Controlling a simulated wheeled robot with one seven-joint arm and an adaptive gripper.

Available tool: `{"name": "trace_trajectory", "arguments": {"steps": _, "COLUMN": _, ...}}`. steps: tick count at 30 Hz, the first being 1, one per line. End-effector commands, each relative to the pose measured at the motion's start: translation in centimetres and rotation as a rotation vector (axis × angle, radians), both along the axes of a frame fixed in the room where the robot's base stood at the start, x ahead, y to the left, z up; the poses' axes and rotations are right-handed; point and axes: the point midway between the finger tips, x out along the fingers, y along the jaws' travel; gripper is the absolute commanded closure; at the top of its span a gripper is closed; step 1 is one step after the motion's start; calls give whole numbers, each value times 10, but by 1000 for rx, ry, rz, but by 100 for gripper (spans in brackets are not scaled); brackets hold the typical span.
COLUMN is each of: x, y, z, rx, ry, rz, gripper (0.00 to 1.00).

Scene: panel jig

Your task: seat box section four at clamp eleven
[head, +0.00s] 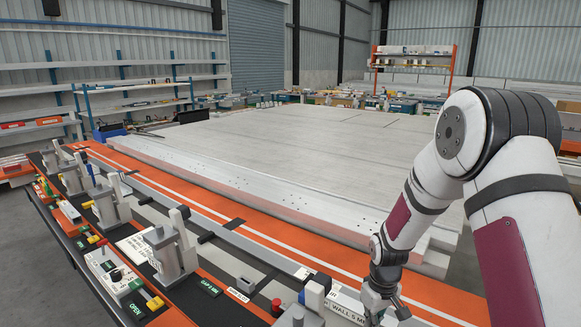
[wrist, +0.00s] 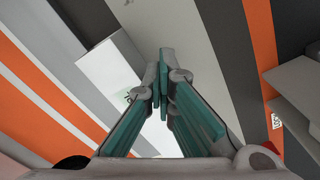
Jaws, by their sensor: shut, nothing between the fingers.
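My gripper (head: 384,306) is low at the bottom right of the head view, over the near edge of the bench. In the wrist view its teal fingers (wrist: 163,72) meet at their tips and hold nothing. Below them is a pale piece (wrist: 105,68) with a small green mark, partly hidden by the fingers; I cannot tell whether it is box section four. A pale part lettered "WALL 5 M..." (head: 345,304) is just left of my gripper in the head view. A grey clamp (head: 302,316) is cut off by the bottom edge; I cannot read its number.
More clamps, one at the middle left (head: 173,250), line the bench edge. A control box (head: 108,270) stands by them. Orange rails (head: 250,222) border a large pale panel (head: 275,145). A long metal bar (head: 225,180) lies along the panel's near side.

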Motion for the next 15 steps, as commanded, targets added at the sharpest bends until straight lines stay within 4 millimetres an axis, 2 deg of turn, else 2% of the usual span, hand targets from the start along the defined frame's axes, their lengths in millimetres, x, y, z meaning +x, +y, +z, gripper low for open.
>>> {"name": "trace_trajectory", "arguments": {"steps": 7, "x": 3, "y": -4, "z": 1, "rx": -5, "ry": -9, "rz": -5, "gripper": 100}}
{"name": "trace_trajectory", "arguments": {"steps": 15, "x": -5, "y": 1, "z": 1, "rx": -5, "ry": -6, "rz": -5, "gripper": 100}}
